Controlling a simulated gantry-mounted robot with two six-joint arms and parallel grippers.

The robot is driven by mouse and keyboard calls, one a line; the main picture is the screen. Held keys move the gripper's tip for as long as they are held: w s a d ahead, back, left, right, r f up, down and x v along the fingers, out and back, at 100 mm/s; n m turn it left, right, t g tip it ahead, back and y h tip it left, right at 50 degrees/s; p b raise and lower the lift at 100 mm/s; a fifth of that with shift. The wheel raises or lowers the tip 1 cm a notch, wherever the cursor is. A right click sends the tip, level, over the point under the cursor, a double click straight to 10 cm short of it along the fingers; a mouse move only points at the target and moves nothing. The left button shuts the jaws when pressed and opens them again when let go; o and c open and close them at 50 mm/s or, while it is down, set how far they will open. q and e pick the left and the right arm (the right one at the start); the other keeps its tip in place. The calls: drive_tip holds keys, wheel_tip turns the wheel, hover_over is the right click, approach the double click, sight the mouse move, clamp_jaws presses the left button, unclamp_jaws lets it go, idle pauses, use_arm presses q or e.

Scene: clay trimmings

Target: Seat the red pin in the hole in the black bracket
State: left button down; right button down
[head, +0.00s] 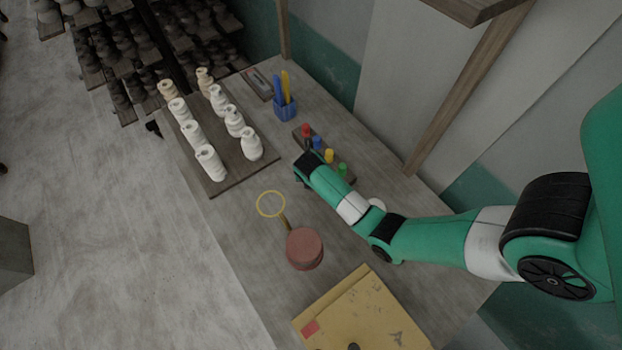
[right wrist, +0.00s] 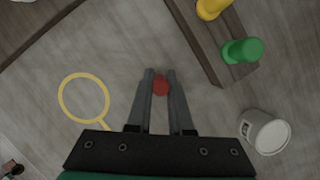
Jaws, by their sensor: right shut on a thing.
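My left gripper is not in view.
The rack (right wrist: 196,37) holds blue, yellow and green (right wrist: 242,50) pieces. A yellow ring tool (head: 270,204), reddish clay puck (head: 305,249), white cup (right wrist: 265,132) and yellow board (head: 365,310) lie around. White vases stand on a dark board (head: 222,178); a blue pen cup (head: 286,108) is behind.

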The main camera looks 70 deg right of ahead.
drive_tip(key=c, duration=0.8)
unclamp_jaws()
drive_tip(key=shift+f, duration=0.1)
drive_tip(key=p+v, duration=0.3)
drive_tip(key=v, duration=0.9)
